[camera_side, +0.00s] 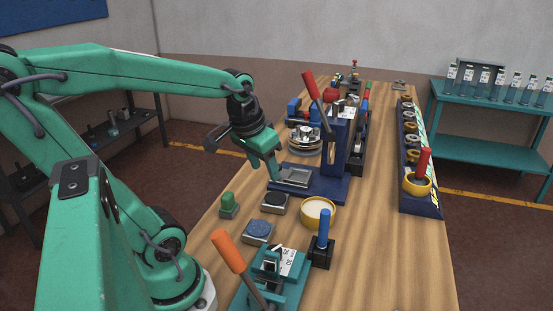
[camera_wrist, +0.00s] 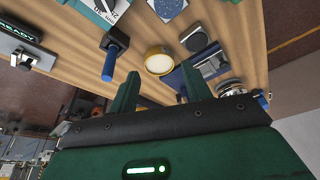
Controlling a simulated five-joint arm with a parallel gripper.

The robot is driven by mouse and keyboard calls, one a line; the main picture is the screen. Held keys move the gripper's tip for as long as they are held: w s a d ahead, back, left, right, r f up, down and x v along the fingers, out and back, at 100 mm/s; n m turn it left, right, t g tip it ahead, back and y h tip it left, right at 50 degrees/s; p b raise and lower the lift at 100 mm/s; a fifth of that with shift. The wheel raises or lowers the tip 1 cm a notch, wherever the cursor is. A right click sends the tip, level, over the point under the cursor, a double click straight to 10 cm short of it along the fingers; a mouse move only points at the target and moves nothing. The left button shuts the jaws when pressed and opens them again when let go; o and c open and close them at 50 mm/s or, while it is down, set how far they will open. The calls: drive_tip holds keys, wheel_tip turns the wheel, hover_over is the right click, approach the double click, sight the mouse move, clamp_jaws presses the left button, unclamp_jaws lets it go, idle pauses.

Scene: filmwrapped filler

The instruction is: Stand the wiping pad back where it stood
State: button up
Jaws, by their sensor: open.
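My gripper (camera_side: 268,169) is open and empty, above the near left corner of the blue press's base plate. In the wrist view its two green fingers (camera_wrist: 160,70) stand apart with nothing between them. A small green-handled block (camera_side: 228,203) with a grey foot stands upright at the table's left edge. It may be the wiping pad, but I cannot tell for sure. It is apart from my gripper, nearer the camera and to the left. I cannot make it out in the wrist view.
The blue press (camera_side: 334,146) rises beside my gripper. An orange-levered teal press (camera_side: 270,266) is in front. The table's right front is clear.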

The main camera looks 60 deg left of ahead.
drive_tip(key=s+d+r+m+t+h, duration=0.1)
drive_tip(key=s+d+r+m+t, duration=0.1)
drive_tip(key=d, duration=0.6)
drive_tip(key=shift+s+d+r+m, duration=0.15)
drive_tip(key=shift+s+m, duration=0.1)
drive_tip(key=shift+m, duration=0.35)
